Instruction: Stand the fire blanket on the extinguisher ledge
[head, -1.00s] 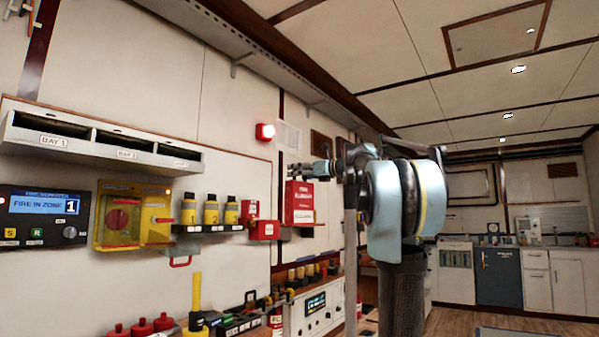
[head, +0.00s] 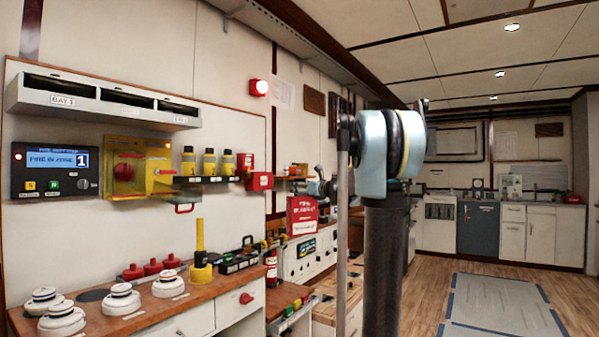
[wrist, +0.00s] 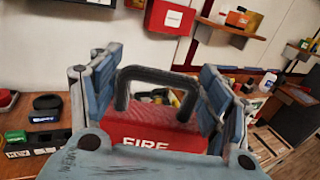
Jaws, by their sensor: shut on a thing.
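The fire blanket is a red case (head: 302,214) with white lettering, hanging slightly tilted in front of the back bench in the head view. In the wrist view its red body (wrist: 150,132) reads "FIRE" and its black handle (wrist: 158,76) rises between the fingers. My gripper (head: 314,188) is shut on the fire blanket at its top; the fingers (wrist: 160,68) flank the handle. A small red extinguisher (head: 271,264) stands by a low wooden ledge (head: 287,298) right of the near bench. I cannot tell for sure that this is the extinguisher ledge.
A wall shelf (head: 291,178) with small items is behind the gripper; it also shows in the wrist view (wrist: 232,29). A red wall box (wrist: 170,16) is near it. The wooden bench (head: 140,318) holds detectors and a yellow-black tool. Open floor (head: 500,305) lies to the right.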

